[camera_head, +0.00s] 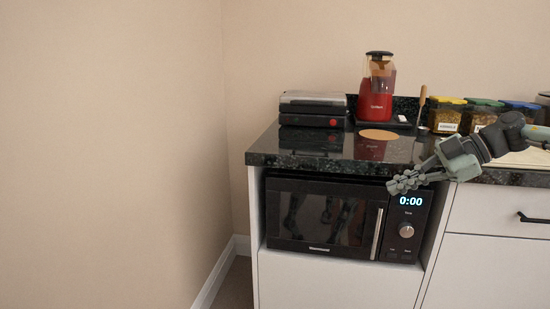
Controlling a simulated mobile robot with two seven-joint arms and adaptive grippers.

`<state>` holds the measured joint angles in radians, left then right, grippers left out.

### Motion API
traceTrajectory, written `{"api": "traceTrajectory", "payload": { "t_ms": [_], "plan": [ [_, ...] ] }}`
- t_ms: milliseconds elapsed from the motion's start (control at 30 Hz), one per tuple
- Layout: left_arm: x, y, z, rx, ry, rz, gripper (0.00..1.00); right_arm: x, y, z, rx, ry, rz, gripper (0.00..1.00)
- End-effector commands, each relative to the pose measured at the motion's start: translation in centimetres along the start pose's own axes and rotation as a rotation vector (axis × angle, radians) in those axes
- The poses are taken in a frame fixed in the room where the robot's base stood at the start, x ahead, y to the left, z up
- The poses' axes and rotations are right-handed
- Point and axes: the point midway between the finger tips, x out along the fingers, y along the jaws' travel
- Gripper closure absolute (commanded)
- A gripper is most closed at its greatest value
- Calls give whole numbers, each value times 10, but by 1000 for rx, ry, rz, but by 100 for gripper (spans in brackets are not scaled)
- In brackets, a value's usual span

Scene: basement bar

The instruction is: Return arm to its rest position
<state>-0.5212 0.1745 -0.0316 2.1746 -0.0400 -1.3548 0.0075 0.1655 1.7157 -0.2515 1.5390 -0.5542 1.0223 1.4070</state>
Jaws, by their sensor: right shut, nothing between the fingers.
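My right gripper (404,184) is grey-green with dark parts and hangs in front of the counter's front edge, before the upper right of the microwave. Its arm comes in from the right edge, over the counter. The fingers are together with nothing held between them. The black microwave (320,222) sits in the cabinet below the counter, its door shut and its display reading 0:00. My left gripper is not in view.
The dark stone counter (300,160) holds a black and silver grill (313,109), a red coffee grinder (376,95), a round cork mat (379,134) and several jars (446,116) with coloured lids. A drawer handle (533,217) juts out at right.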

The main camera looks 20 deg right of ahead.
Motion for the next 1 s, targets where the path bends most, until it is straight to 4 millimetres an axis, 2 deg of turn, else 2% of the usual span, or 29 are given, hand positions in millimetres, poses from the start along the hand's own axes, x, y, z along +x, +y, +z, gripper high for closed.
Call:
{"api": "traceTrajectory", "payload": {
  "t_ms": [33,100,233,367,467,500,567,633,700,800,900,1000],
  "plan": [
    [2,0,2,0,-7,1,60,45,-4,4,2,98,76,100],
    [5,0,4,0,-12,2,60,90,0,8,8,185,223,100],
    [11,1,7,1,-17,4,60,149,-5,31,99,227,503,100],
    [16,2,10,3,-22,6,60,191,-37,79,275,111,731,100],
    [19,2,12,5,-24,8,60,216,-88,124,443,-66,827,100],
    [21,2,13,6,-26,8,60,224,-112,141,506,-146,840,100],
    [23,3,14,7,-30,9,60,235,-152,161,595,-262,836,100],
    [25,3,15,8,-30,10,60,245,-201,178,691,-393,801,100],
    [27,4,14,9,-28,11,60,254,-252,188,778,-514,741,100],
    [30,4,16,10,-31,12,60,262,-319,192,879,-658,633,100],
    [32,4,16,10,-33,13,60,266,-372,187,950,-758,523,100],
    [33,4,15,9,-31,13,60,267,-407,181,993,-818,440,100]
  ]
}}
